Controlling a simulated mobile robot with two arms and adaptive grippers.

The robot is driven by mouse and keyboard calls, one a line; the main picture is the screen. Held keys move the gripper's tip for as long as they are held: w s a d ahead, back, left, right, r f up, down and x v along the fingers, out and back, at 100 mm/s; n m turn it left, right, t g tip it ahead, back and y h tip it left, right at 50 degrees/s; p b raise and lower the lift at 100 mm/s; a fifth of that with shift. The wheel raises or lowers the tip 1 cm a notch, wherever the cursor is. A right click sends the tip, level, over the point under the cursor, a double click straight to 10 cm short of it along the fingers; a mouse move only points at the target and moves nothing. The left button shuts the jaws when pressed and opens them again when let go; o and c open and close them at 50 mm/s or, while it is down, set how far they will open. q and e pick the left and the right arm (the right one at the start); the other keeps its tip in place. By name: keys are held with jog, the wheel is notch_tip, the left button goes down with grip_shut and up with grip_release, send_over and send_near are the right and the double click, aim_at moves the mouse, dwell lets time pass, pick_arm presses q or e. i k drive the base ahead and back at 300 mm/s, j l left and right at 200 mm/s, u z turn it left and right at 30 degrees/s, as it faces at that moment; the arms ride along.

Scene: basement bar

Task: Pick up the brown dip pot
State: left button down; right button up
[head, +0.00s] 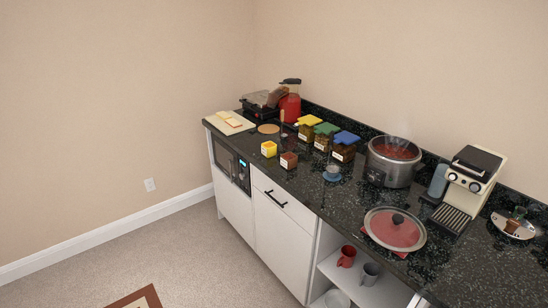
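The brown dip pot (289,160) is a small square pot with a pale label, standing upright near the front edge of the black speckled counter (310,190). A yellow pot (269,149) of similar shape stands just to its left, apart from it. Neither of my grippers shows in the head view.
Jars with yellow (308,121), green (326,128) and blue (346,138) lids stand behind the pots. A steaming pot (392,161), a glass lid (395,229) and a coffee machine (470,180) stand to the right. A red blender (290,103) is at the back.

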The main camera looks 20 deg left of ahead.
aim_at(289, 160)
jog(key=i+j, duration=0.15)
jog(key=j, duration=0.2)
jog(key=i+j, duration=0.15)
jog(key=j, duration=0.25)
jog(key=i+j, duration=0.15)
jog(key=j, duration=0.2)
jog(key=i+j+u, duration=0.1)
jog(key=j, duration=0.3)
jog(key=i, duration=1.2)
jog(key=j+u, duration=0.05)
